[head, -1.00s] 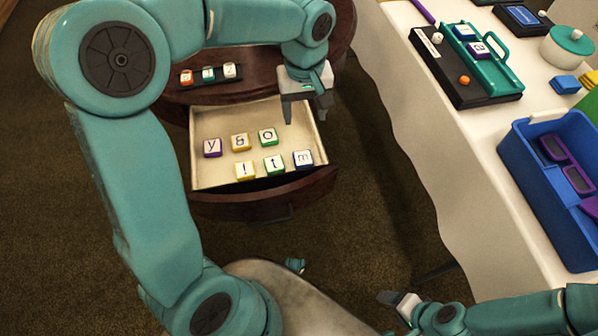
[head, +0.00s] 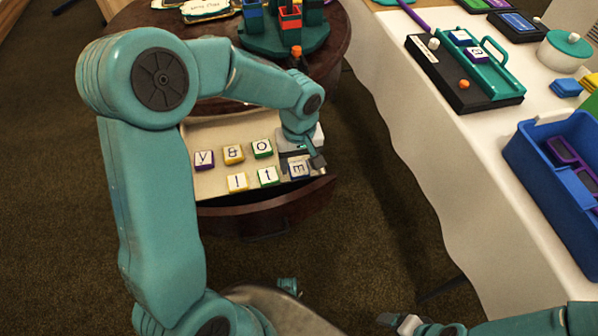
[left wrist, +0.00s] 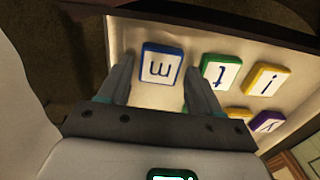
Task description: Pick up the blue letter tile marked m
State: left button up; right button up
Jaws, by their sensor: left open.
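The blue letter tile marked m (head: 299,168) lies face up at the front right of an open drawer (head: 220,187). It also shows in the left wrist view (left wrist: 160,64). My left gripper (head: 301,163) is open and low over the drawer, with a finger on either side of the m tile. In the left wrist view, gaps show between the tile and the fingers. My right gripper (head: 402,323) is at the bottom edge of the head view, away from the drawer; its jaws are unclear.
Beside the m tile is a green t tile (head: 268,177), then a yellow tile (head: 237,182). A purple y (head: 204,160), a yellow tile (head: 233,154) and a green o (head: 262,148) lie behind. Drawer walls are close. A white table with a blue bin (head: 540,185) stands right.

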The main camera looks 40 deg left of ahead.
pick_arm(q)
jog(key=shift+f, duration=0.7)
jog(key=shift+r, duration=0.1)
jog(key=c, duration=0.8)
